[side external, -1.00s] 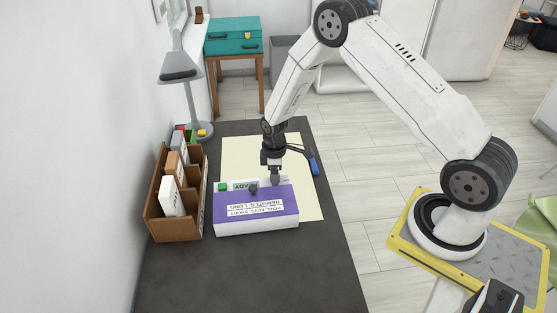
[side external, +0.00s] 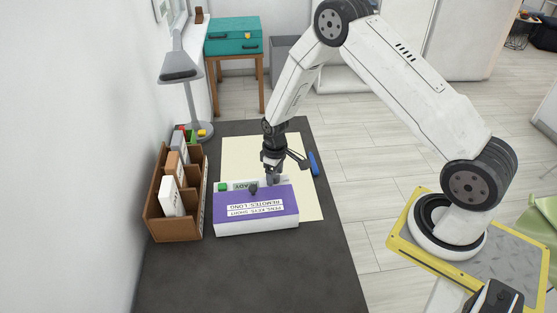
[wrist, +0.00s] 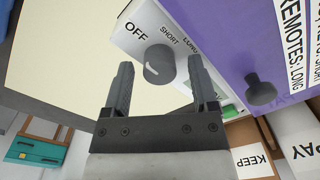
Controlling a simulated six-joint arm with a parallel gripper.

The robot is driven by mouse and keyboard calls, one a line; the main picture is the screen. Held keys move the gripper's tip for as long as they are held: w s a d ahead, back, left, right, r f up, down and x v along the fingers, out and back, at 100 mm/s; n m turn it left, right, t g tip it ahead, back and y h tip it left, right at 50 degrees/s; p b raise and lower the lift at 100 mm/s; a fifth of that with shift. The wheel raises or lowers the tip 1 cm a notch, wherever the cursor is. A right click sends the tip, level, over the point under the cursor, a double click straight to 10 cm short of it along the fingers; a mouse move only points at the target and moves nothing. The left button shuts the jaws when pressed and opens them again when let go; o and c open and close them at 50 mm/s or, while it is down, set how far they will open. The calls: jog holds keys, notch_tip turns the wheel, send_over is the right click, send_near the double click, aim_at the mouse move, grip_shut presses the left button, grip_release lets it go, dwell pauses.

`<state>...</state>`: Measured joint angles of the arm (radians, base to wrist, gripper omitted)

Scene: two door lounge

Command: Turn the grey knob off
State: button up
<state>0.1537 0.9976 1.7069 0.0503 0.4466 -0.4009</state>
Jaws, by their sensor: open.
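The box has a purple top (side external: 255,203) and a white front panel. The grey knob (wrist: 158,65) is on the white panel, beside the printed words OFF and SHORT and a partly hidden third word; a pale mark shows on its face. In the side view the grey knob (side external: 275,180) is right below my gripper (side external: 272,172). In the wrist view my gripper (wrist: 160,68) is open, with one finger on each side of the knob. Contact cannot be made out. A second, dark knob (wrist: 261,90) stands on the purple surface.
A green button (side external: 222,187) sits at the box's left end. A brown organizer (side external: 175,228) stands left of the box, with a grey lamp (side external: 198,130) behind. A blue-handled tool (side external: 314,163) lies right. The dark table's front (side external: 250,275) is clear.

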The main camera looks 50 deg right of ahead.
aim_at(276, 175)
jog(key=m, duration=0.4)
jog(key=shift+m, duration=0.4)
jog(key=m, duration=0.9)
jog(key=shift+m, duration=0.4)
jog(key=m, duration=0.4)
jog(key=shift+r, duration=0.1)
notch_tip(276, 175, up, 8)
jog(key=shift+s+r, duration=0.1)
jog(key=shift+s, duration=0.05)
jog(key=s+a+r+n+t, duration=0.1)
jog(key=s+a+r+n, duration=0.2)
jog(key=s+r+n, duration=0.3)
jog(key=s+a+r+n+t, duration=0.1)
jog(key=s+a+r+n, duration=0.2)
jog(key=s+n, duration=0.7)
jog(key=shift+a+r+t, duration=0.25)
jog(key=shift+r+t, duration=0.05)
jog(key=shift+r, duration=1.05)
jog(key=shift+s, duration=0.1)
dwell(0.7)
